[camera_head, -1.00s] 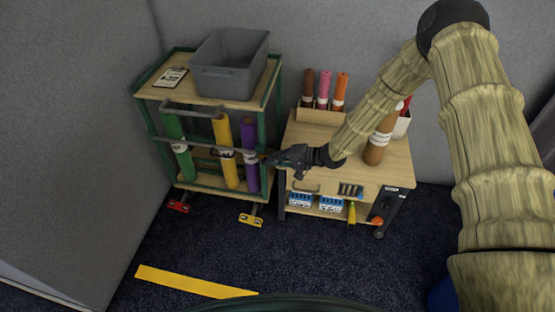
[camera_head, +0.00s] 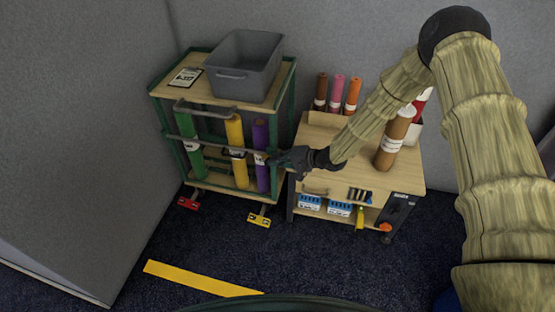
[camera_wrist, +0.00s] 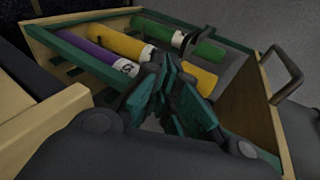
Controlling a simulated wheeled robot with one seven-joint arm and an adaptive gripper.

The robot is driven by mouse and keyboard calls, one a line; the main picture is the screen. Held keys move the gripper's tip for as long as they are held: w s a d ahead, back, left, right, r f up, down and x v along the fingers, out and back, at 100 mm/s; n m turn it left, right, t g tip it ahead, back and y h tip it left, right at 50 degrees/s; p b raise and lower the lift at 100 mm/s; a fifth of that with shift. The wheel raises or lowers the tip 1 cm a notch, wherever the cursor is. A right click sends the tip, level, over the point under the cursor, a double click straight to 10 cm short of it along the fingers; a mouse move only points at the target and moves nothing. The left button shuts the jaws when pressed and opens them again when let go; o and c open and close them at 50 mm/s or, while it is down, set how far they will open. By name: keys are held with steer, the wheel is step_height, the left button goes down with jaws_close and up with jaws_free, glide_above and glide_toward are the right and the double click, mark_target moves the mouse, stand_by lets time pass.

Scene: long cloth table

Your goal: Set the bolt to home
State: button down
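Several cloth bolts show in the head view, and I cannot tell which one the task means. A green bolt (camera_head: 189,143), a yellow bolt (camera_head: 236,150) and a purple bolt (camera_head: 261,150) stand leaning in the green-framed cart (camera_head: 291,82). A thick brown bolt (camera_head: 396,137) with a white label stands on the low wooden workbench (camera_head: 371,175). My gripper (camera_head: 272,160) is at the cart's front right, by the purple bolt. In the wrist view its dark teal fingers (camera_wrist: 168,82) are close together over the cart's front rail; whether they hold anything is unclear.
A grey bin (camera_head: 243,68) and a clipboard (camera_head: 186,77) are on the cart top. Brown, pink and orange rolls (camera_head: 338,92) stand in a rack at the bench's back. Blue baskets (camera_head: 339,208) sit below. A yellow floor strip (camera_head: 201,279) crosses open carpet in front.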

steer(key=p+v, duration=0.3)
steer(key=v, duration=1.1)
steer(key=s+d+f+n+g+h, duration=0.1)
steer(key=s+f+h, duration=0.3)
steer(key=s, duration=0.5)
steer(key=s+d+f+g+h, duration=0.1)
steer(key=s+d+f, duration=0.1)
steer(key=s+f, duration=0.55)
steer(key=s+d+f+n+h, duration=0.1)
steer(key=s+f+h, duration=0.25)
steer(key=s, duration=0.75)
steer(key=s+d+n+g+h+p, duration=0.1)
steer(key=s+d+g, duration=0.15)
steer(key=s, duration=0.55)
steer(key=s+d+n+g+h, duration=0.15)
steer(key=s+d, duration=0.25)
steer(key=s, duration=0.4)
step_height(320, 180, up, 16)
steer(key=p, duration=1.5)
